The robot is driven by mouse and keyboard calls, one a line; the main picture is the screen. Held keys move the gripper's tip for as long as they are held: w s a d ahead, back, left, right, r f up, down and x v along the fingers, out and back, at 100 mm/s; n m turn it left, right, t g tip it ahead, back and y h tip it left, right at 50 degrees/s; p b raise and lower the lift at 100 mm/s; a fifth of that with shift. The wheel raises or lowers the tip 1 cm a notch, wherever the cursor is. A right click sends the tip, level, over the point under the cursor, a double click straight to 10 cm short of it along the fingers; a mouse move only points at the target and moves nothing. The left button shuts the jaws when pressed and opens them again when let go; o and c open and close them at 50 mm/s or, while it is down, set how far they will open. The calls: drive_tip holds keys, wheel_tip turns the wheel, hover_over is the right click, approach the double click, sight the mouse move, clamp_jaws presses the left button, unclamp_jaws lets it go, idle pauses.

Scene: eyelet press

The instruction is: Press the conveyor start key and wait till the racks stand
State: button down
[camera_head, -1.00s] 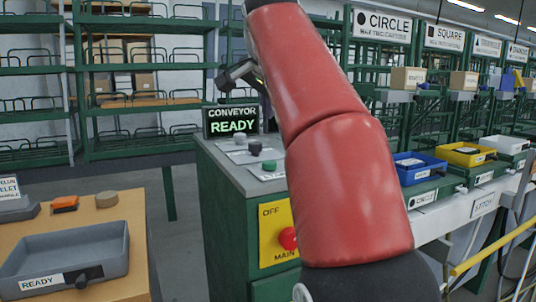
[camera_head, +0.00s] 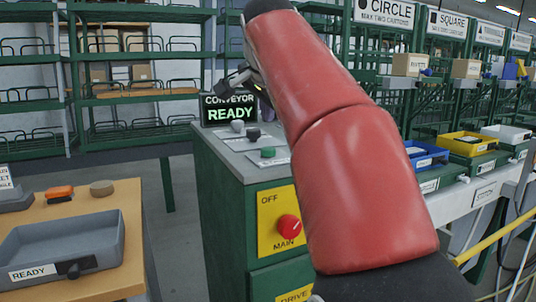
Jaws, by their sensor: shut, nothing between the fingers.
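The control cabinet's grey top (camera_head: 215,141) carries a pale key (camera_head: 237,126), a dark key (camera_head: 253,134) and a green key (camera_head: 268,153). Their labels are too small to read, so I cannot tell which is the conveyor start key. The display (camera_head: 230,111) behind them reads "CONVEYOR READY". My gripper (camera_head: 232,79) is shut and empty, seen small just above the display and apart from the keys. My red arm hides part of it and the cabinet's right side. Green racks (camera_head: 140,95) stand at the back left.
A red main knob (camera_head: 289,228) sits on a yellow plate on the cabinet front. A wooden table (camera_head: 133,235) with a grey "READY" tray (camera_head: 110,240) stands at the left. Blue (camera_head: 440,160) and yellow (camera_head: 455,146) bins line the right bench. Floor shows between table and cabinet.

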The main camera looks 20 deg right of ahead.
sight(267, 150)
drive_tip(key=shift+f+b, duration=1.3)
drive_tip(key=shift+f, duration=0.8)
drive_tip(key=shift+f, duration=0.1)
drive_tip(key=shift+f, duration=0.3)
idle(0.3)
